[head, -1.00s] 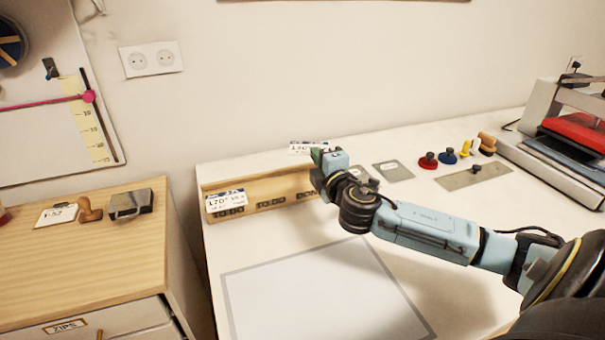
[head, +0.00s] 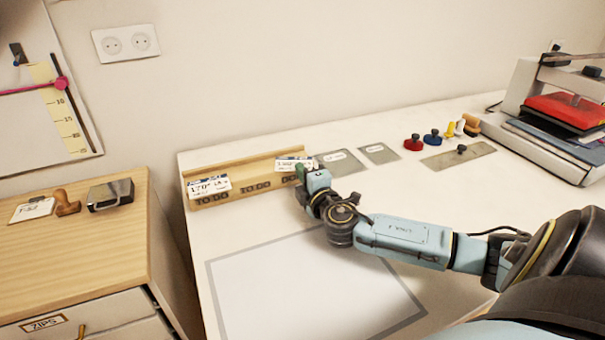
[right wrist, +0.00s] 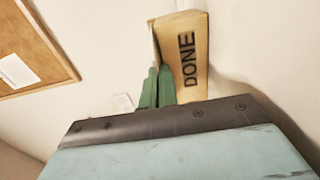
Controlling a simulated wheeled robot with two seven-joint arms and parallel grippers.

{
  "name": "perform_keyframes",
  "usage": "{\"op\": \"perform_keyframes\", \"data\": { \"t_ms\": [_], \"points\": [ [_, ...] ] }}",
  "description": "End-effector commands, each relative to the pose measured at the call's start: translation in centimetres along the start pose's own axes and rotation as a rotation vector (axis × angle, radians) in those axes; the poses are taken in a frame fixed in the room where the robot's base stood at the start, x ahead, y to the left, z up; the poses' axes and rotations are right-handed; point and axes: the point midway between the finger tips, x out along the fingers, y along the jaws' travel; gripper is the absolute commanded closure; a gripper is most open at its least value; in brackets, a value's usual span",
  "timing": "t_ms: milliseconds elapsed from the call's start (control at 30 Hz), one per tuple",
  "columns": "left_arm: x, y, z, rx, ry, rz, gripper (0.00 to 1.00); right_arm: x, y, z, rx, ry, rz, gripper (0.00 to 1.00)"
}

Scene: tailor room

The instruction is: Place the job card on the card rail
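The wooden card rail (head: 240,181) stands at the back left of the white table, with dark lettering along its front. One white job card (head: 209,187) with blue print stands at its left end. A second, similar card (head: 292,163) is upright at the rail's right end, beside my right gripper (head: 302,174). The green fingers (right wrist: 157,87) are close together, apparently with this card edge-on between them. The rail (right wrist: 184,60) shows its DONE label beyond the fingers in the right wrist view. Whether the card's lower edge touches the rail is unclear. My left gripper is not in view.
A pale grey-bordered mat (head: 315,285) lies in front of the rail. Grey plates (head: 342,161), red (head: 413,142) and blue (head: 432,136) knobbed items and a press (head: 560,120) stand to the right. A wooden cabinet (head: 85,240) stands left.

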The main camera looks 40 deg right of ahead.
Motion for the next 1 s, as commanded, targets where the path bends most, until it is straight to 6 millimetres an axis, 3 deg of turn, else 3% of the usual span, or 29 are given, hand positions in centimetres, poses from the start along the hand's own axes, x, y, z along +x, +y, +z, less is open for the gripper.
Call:
{"op": "perform_keyframes", "data": {
  "t_ms": [100,267,633,767,1000],
  "points": [
    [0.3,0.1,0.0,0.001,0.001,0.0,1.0,0.0,-0.4,0.0,0.0,0.0,-0.001,0.97],
    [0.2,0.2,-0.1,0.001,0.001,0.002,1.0,0.0,-0.3,0.0,0.0,0.0,-0.001,0.77],
    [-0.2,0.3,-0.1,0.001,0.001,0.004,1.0,0.0,0.2,0.0,-0.001,0.0,0.0,0.77],
    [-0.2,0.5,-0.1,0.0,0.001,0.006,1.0,-1.4,-0.1,0.0,-0.002,0.001,-0.004,0.77],
    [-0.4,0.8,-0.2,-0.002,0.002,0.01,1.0,-5.7,-0.1,0.0,-0.001,0.002,-0.005,0.77]
  ]
}}
